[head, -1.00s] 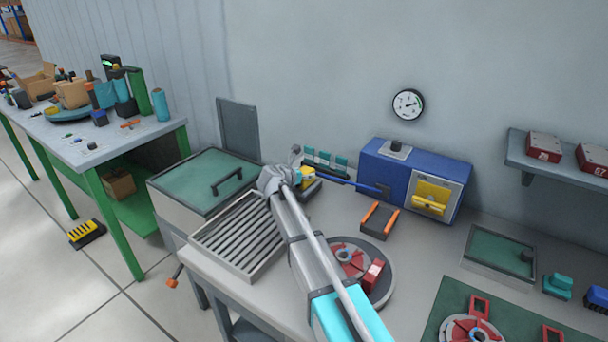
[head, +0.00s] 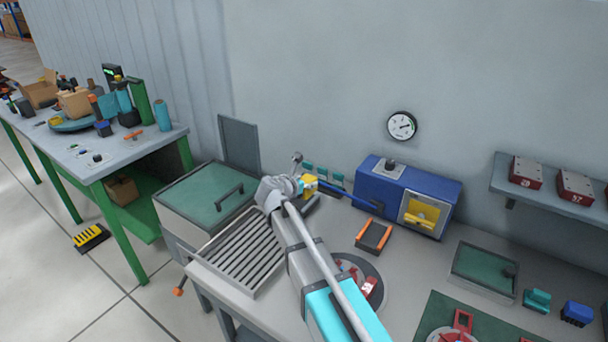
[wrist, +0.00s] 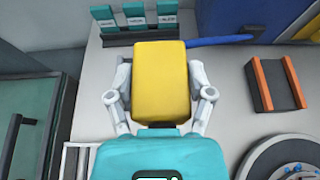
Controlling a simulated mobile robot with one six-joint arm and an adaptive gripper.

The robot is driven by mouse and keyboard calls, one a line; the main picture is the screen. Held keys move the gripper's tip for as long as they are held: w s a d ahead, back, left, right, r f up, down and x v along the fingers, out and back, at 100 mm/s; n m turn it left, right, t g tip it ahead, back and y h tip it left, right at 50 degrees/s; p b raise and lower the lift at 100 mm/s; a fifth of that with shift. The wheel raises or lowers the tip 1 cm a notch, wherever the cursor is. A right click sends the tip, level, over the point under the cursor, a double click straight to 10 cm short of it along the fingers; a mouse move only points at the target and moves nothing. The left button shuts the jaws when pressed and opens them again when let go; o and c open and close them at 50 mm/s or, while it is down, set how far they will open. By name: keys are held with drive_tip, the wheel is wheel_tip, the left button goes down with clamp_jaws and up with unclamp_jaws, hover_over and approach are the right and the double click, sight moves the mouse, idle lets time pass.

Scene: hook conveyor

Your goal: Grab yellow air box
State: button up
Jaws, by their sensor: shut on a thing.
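The yellow air box (wrist: 160,80) sits between the two fingers of my gripper (wrist: 160,95) in the wrist view, with a finger against each side. My gripper is shut on it. In the head view the yellow box (head: 309,184) shows just past the end of my arm, near the wall side of the grey workbench. My gripper (head: 300,188) is mostly hidden there behind my wrist. I cannot tell whether the box is lifted or still touches what is under it.
A blue machine (head: 385,188) with a yellow-fronted window stands right of the box, a blue rod (wrist: 225,41) reaching from it. An orange-railed cradle (head: 373,236), slatted tray (head: 236,250) and green-lidded bin (head: 208,190) are nearby. Teal labelled holders (wrist: 135,18) stand behind.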

drive_tip(key=s, duration=0.1)
drive_tip(key=s+r+p, duration=0.1)
drive_tip(key=s, duration=0.1)
drive_tip(key=s+r, duration=0.1)
drive_tip(key=s, duration=0.1)
drive_tip(key=shift+s+d+r+p, duration=0.2)
drive_tip(key=shift+d+p, duration=0.1)
drive_tip(key=shift+p, duration=0.05)
drive_tip(key=shift+s, duration=0.1)
idle(0.4)
